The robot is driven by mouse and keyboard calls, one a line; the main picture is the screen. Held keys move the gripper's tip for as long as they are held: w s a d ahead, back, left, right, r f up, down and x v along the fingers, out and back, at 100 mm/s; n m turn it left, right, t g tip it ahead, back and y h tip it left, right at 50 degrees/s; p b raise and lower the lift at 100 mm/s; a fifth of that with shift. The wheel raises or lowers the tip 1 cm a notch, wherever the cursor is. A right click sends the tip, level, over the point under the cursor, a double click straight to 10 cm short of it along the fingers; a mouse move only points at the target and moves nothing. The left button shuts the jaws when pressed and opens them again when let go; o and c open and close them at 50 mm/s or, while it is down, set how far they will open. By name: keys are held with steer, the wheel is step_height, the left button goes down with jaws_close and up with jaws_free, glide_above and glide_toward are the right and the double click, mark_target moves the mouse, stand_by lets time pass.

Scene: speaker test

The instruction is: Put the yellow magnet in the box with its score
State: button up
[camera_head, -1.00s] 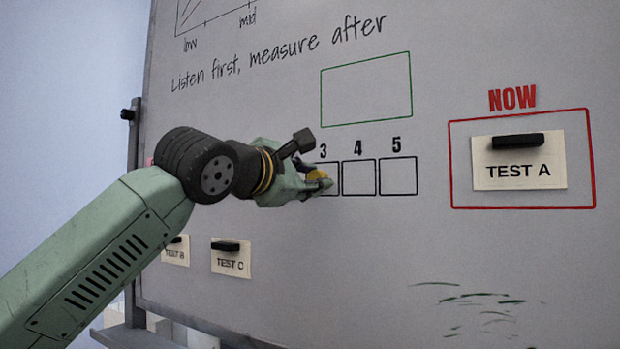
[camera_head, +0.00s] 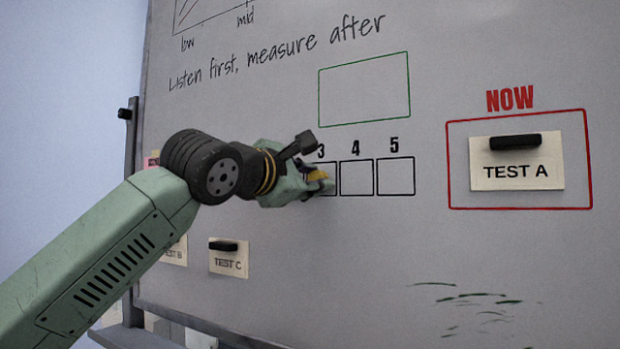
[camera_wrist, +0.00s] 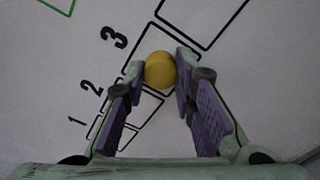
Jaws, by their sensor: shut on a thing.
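The yellow magnet (camera_wrist: 160,70) is a round yellow disc between the fingertips of my gripper (camera_wrist: 161,78) in the wrist view. My gripper is shut on it. In the head view the magnet (camera_head: 318,174) shows at the tip of my gripper (camera_head: 316,184), in front of the box under the 3. In the wrist view it lies over the box labelled 3 (camera_wrist: 136,75). I cannot tell whether it touches the board. The boxes 4 (camera_head: 356,178) and 5 (camera_head: 395,177) are empty. Boxes 1 and 2 are hidden behind my arm in the head view.
A red frame marked NOW holds the TEST A card (camera_head: 516,161) under a black magnet. The TEST C card (camera_head: 229,260) hangs lower left, with TEST B partly hidden by my arm. An empty green frame (camera_head: 364,90) is above the boxes. The board's lower middle is free.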

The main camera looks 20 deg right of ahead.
steer(key=o, duration=1.1)
steer(key=shift+c, duration=0.2)
steer(key=shift+o, duration=0.4)
steer(key=o, duration=0.3)
steer(key=shift+b+v, duration=0.75)
steer(key=shift+v, duration=2.75)
